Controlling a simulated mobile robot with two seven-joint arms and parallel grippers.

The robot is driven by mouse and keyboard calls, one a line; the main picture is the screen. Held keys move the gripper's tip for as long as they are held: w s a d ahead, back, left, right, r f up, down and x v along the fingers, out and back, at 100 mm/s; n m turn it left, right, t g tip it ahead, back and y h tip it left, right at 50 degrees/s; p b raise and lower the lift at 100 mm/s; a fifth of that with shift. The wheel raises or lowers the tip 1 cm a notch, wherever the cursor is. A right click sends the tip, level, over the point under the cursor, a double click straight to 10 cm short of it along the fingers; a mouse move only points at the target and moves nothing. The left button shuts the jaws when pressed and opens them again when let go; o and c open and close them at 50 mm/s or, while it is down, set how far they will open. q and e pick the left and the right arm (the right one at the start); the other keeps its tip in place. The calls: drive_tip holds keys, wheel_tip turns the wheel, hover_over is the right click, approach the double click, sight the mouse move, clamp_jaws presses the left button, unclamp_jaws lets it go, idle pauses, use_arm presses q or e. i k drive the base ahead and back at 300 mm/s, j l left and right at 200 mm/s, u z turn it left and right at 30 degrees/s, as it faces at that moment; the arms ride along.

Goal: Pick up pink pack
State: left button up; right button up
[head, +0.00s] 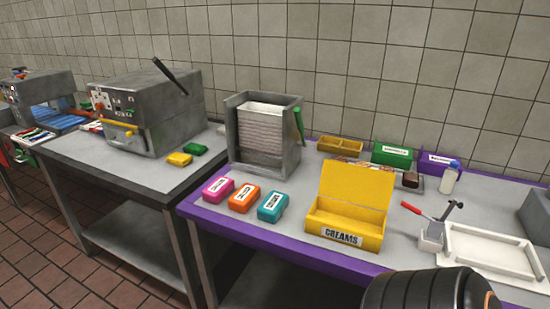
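The pink pack (217,189) lies on the purple-edged table near its left front corner. It is a small rounded block with a white label. An orange pack (244,197) and a teal pack (272,207) lie in a row to its right. Nothing covers the pink pack. Neither of my grippers shows in the head view. A dark rounded part at the bottom right seems to be mine.
An open yellow box (343,219) labelled CREAMS stands right of the packs. A grey holder (235,138) with a white stack stands behind them. A white tray (487,250) lies at the right. The left table (130,167) holds a grey machine (150,108).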

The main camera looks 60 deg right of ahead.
sight(218, 191)
drive_tip(key=z, duration=1.5)
